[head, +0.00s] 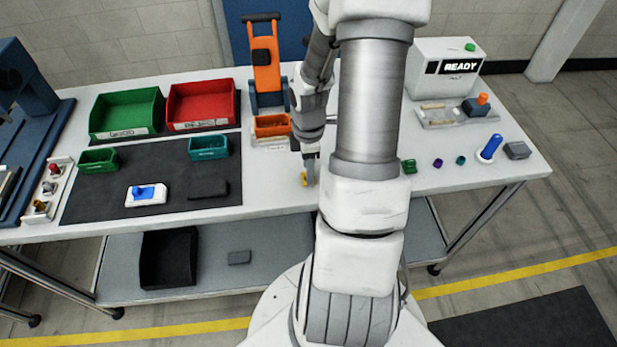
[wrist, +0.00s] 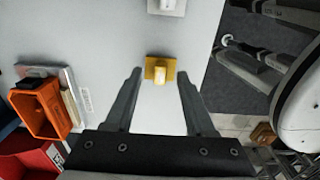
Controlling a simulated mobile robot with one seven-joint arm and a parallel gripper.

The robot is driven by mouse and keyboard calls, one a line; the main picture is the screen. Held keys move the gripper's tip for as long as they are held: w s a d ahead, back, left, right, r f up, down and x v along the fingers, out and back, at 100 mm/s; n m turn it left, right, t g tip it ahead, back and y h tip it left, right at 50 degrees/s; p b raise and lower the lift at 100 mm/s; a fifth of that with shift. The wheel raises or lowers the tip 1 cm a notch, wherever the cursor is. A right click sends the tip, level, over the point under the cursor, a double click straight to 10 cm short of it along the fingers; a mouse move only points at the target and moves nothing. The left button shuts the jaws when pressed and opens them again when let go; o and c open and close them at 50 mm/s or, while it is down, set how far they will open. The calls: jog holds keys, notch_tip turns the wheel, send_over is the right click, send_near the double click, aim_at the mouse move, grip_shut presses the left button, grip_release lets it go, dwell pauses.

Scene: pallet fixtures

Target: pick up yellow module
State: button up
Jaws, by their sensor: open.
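The yellow module (wrist: 160,71) is a small square yellow plate with a pale raised block on top. It lies on the white tabletop (wrist: 110,40). In the head view the yellow module (head: 304,178) shows beside my fingers, partly hidden by them. My gripper (wrist: 160,85) is open, with one finger on each side of the module's line and the module just beyond the fingertips. Nothing is between the fingers. In the head view my gripper (head: 309,165) points down at the table by the module; its exact height above the table is hard to tell.
An orange bin (wrist: 38,107) stands left of the gripper in the wrist view. A white piece (wrist: 167,6) lies beyond the module. Green (head: 127,112) and red (head: 203,102) bins stand at the back left, and a blue peg (head: 490,147) stands at the right. The table's front edge is close.

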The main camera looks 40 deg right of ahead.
jog(key=shift+f, duration=0.5)
grip_shut()
jog(key=shift+r, duration=0.15)
